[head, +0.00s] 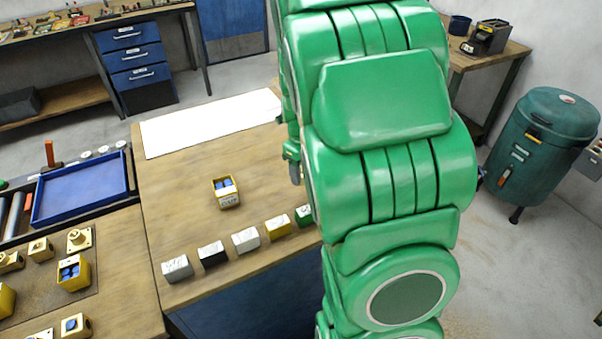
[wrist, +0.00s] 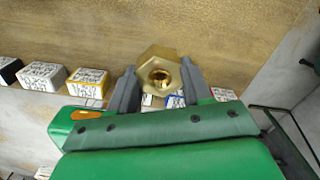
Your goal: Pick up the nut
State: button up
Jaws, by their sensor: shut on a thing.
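The nut (wrist: 160,76) is a gold-coloured brass hex piece with a round hole. In the wrist view it sits between the two grey fingers of my gripper (wrist: 158,88), which are shut on it. Wooden table top shows behind it; I cannot tell how high the nut is above the table. In the head view my green arm covers the right part of the table and hides the nut. Only a small grey part of my gripper (head: 295,172) shows at the arm's left edge.
A row of small labelled blocks (head: 245,240) runs along the table's front edge. A yellow box with blue pieces (head: 227,193) stands mid-table, and a white sheet (head: 205,124) lies behind. A blue tray (head: 85,188) is at left. Bare wood lies between them.

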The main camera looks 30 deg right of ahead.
jog(key=s+a+r, duration=0.3)
jog(key=s+r, duration=0.3)
jog(key=s, duration=0.4)
jog(key=shift+s+r, duration=0.25)
jog(key=shift+s, duration=0.05)
